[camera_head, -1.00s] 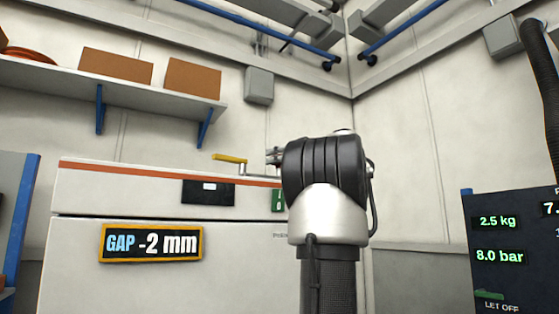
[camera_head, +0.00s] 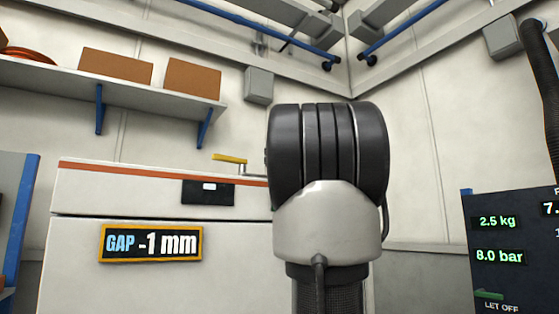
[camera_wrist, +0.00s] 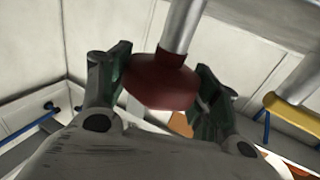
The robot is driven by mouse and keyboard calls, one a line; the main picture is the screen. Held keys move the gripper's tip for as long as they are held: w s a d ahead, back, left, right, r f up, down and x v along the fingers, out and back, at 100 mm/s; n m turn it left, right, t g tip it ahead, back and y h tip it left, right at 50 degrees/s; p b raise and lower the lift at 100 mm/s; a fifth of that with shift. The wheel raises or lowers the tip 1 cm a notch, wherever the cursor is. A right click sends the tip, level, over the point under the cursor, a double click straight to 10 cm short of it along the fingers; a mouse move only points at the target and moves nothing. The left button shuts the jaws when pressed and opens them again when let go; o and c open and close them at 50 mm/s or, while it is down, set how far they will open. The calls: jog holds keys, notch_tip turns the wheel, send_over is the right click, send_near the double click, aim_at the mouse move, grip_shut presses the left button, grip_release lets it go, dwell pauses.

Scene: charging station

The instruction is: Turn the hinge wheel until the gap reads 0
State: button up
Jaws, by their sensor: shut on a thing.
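The gap display (camera_head: 151,244) on the white cabinet front reads -1 mm in the head view. In the wrist view, a dark red rounded knob (camera_wrist: 160,84) on a silver shaft (camera_wrist: 184,25) sits between the fingers of my gripper (camera_wrist: 165,74); it looks like the hinge wheel. My gripper is shut on it, one dark green finger on each side. In the head view my arm hides the gripper and the wheel.
A yellow-handled lever (camera_head: 230,158) stands on top of the white cabinet (camera_head: 80,270). A shelf with brown boxes (camera_head: 192,78) is on the wall above. A dark readout panel (camera_head: 510,265) stands at the right.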

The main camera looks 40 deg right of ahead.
jog(key=shift+h, duration=0.3)
jog(key=o, duration=1)
jog(key=v, duration=1.2)
jog(key=shift+r, duration=0.2)
